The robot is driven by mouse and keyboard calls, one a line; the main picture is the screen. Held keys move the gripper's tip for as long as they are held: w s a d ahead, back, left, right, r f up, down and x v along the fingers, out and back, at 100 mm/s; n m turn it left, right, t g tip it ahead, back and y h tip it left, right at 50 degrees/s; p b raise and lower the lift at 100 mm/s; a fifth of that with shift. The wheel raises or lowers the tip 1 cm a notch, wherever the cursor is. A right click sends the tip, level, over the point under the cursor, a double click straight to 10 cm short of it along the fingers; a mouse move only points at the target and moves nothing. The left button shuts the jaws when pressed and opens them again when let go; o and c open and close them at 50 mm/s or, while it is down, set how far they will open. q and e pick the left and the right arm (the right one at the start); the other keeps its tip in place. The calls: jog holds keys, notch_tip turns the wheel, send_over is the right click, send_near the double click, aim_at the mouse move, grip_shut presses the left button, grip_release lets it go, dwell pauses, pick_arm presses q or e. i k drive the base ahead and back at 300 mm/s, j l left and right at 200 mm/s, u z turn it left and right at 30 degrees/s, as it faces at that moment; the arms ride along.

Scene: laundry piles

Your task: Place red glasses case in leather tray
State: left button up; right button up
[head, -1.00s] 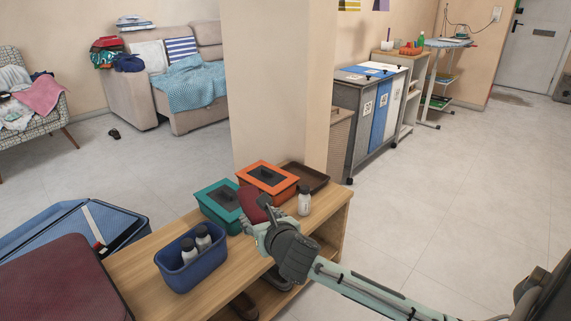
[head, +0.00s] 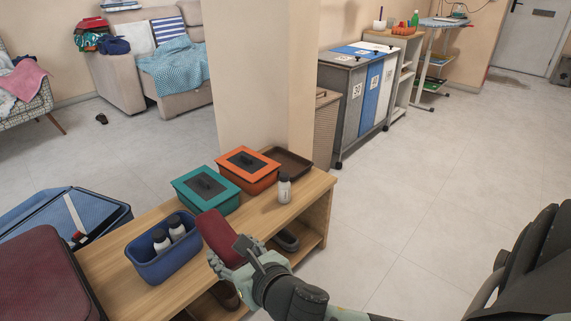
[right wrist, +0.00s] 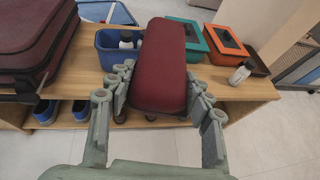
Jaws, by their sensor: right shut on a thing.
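The red glasses case (head: 218,234) is a dark red rounded case. My right gripper (head: 236,258) is shut on it and holds it up in front of the bench's near edge. In the right wrist view the case (right wrist: 161,70) lies lengthwise between the fingers of my right gripper (right wrist: 160,100). The leather tray (head: 300,162) is a dark brown shallow tray at the far right end of the bench, partly hidden behind the orange box. My left gripper is not in view.
On the wooden bench (head: 125,262) stand a blue bin (head: 160,266) with two bottles, a teal lidded box (head: 205,188), an orange lidded box (head: 248,170) and a white bottle (head: 284,188) near the tray. Shoes lie underneath. A dark red suitcase (head: 45,280) is at left.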

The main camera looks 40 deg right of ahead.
aim_at(284, 165)
jog(key=l+u, duration=0.1)
jog(key=l, duration=0.45)
jog(key=k+l+u, duration=0.15)
jog(key=l, duration=0.35)
jog(key=l+u, duration=0.1)
jog(key=l, duration=0.45)
jog(key=k+l+u, duration=0.1)
jog(key=l, duration=0.4)
jog(key=k+l+u, duration=0.1)
jog(key=l, duration=0.4)
jog(key=k+l+u, duration=0.15)
jog(key=l, duration=0.3)
jog(key=k+l+u, duration=0.1)
jog(key=l, duration=0.4)
jog(key=k+l+u, duration=0.1)
jog(key=k+l, duration=0.2)
jog(key=l, duration=0.15)
